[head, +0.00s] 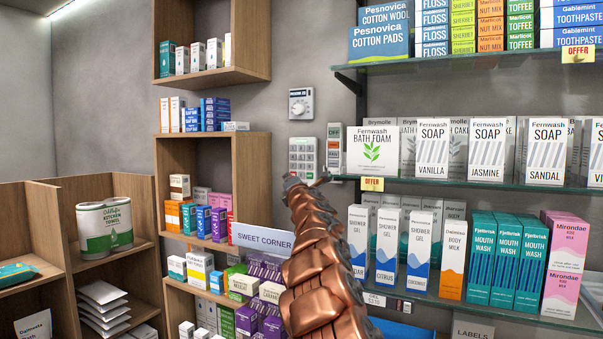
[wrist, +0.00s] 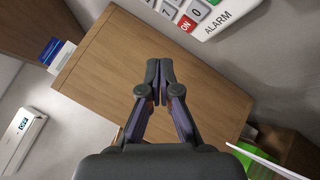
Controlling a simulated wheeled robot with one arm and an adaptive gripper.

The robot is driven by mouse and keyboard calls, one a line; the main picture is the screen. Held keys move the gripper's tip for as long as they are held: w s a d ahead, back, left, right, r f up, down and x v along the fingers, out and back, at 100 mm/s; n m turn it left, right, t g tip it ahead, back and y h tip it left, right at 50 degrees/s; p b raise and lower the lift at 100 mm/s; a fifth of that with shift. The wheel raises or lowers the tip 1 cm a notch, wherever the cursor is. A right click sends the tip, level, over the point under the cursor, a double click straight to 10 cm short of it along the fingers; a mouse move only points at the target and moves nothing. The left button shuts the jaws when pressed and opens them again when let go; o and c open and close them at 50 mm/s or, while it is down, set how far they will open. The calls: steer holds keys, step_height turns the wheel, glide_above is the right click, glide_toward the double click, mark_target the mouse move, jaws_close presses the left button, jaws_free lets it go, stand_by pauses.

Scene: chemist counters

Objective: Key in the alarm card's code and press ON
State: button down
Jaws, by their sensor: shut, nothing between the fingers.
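The alarm keypad (head: 302,153) is a white wall panel with grey keys, between the wooden shelves and the glass shelves. My gripper (wrist: 160,75) is shut and empty. Its fingertips are below and left of the panel in that view and appear apart from it. In the head view my gripper (head: 292,182) is just under the keypad, small and partly hidden by my copper arm. I cannot make out a card with a code.
A dial unit (head: 300,103) is above the keypad. A narrow button strip (head: 334,148) is to its right, close to the bath foam box (head: 372,150). Glass shelves of goods are at the right. A wooden shelf unit (head: 162,158) with small boxes stands at the left.

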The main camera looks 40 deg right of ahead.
mark_target(301, 175)
steer(key=d+p, duration=0.1)
steer(key=d, duration=0.1)
steer(key=w+d+p, duration=0.1)
steer(key=d+p, duration=0.1)
steer(key=d, duration=0.1)
steer(key=shift+w, duration=0.15)
stand_by(1.6)
steer(key=shift+w+d+p, duration=0.15)
steer(key=shift+d+p, duration=0.15)
steer(key=shift+d, duration=0.1)
